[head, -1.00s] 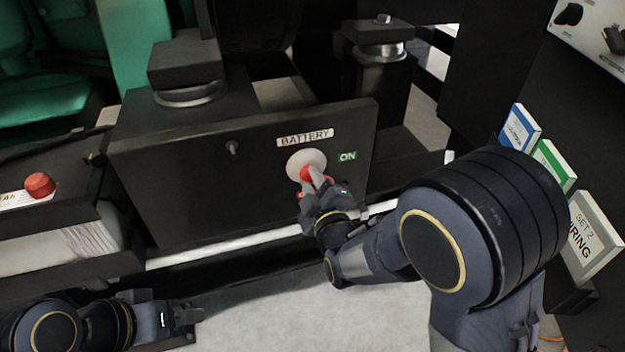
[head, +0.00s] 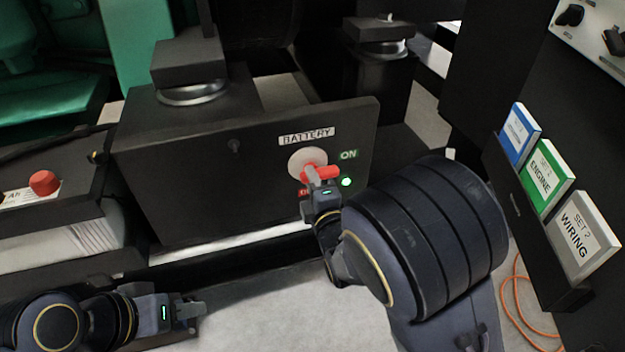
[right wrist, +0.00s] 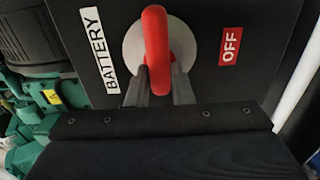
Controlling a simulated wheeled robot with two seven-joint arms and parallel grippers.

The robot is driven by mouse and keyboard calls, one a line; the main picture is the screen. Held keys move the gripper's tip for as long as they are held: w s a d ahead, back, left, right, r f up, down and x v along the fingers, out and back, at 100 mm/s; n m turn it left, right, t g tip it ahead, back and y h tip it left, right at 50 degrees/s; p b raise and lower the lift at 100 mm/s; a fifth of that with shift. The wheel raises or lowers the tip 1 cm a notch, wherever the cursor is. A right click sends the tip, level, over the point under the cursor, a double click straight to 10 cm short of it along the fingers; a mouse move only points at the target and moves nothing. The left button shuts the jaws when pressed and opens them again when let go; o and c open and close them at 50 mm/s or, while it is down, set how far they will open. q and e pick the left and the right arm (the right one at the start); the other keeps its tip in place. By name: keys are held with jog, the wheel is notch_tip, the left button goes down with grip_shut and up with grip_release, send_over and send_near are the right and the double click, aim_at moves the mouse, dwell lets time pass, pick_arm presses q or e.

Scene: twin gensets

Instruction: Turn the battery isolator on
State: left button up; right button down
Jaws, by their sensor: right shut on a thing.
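The battery isolator is a red handle (head: 327,171) on a round pale disc (head: 303,158), set in a dark panel (head: 190,190) under a BATTERY label (head: 307,137). In the head view the handle points right. A green ON label (head: 348,155) is up and right of it, and a small green lamp (head: 347,182) glows below that label. My right gripper (head: 314,178) is shut on the handle. The right wrist view shows its fingers on both sides of the red handle (right wrist: 157,45), with a red OFF label (right wrist: 231,45) nearby. My left gripper (head: 198,308) is low at the left, away from the panel.
A red knob (head: 44,182) stands on a dark box at the left. Blue, green and grey binders (head: 583,232) sit in a rack at the right. An orange cable (head: 520,300) lies on the floor at lower right. Pale floor is clear below the panel.

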dwell(0.4)
jog(key=c, duration=1.3)
grip_release()
jog(key=p+v, duration=0.1)
jog(key=v, duration=0.7)
